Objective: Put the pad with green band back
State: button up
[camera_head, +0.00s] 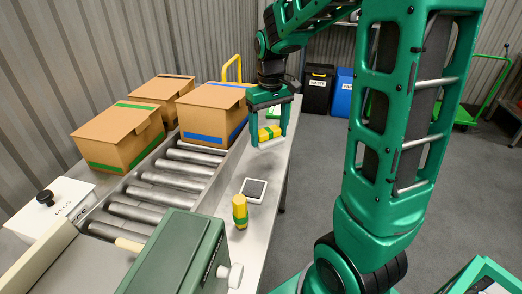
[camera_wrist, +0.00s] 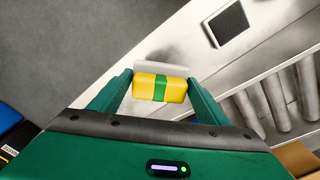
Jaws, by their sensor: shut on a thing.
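The yellow pad with a green band (camera_head: 264,135) is between the fingers of my gripper (camera_head: 269,138), which is shut on it. A pale strip shows along the pad's lower side. In the wrist view the pad (camera_wrist: 146,86) sits crosswise between both fingers (camera_wrist: 159,90), its green band at the middle. The gripper holds it over the far part of the metal table (camera_head: 276,170); the gap beneath is hard to judge. A white square holder with a dark top (camera_head: 255,190) lies nearer on the table, and shows in the wrist view (camera_wrist: 228,23).
A yellow cylinder with a green band (camera_head: 240,211) stands beside the white holder. A green machine (camera_head: 178,255) is in front. The table between gripper and holder looks clear.

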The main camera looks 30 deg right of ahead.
jog(key=f, duration=0.2)
jog(key=shift+w+a+f, duration=0.15)
jog(key=shift+a+f, duration=0.2)
jog(key=shift+a, duration=0.05)
jog(key=shift+f, duration=1.8)
jog(key=shift+f, duration=0.1)
jog(key=o, duration=1)
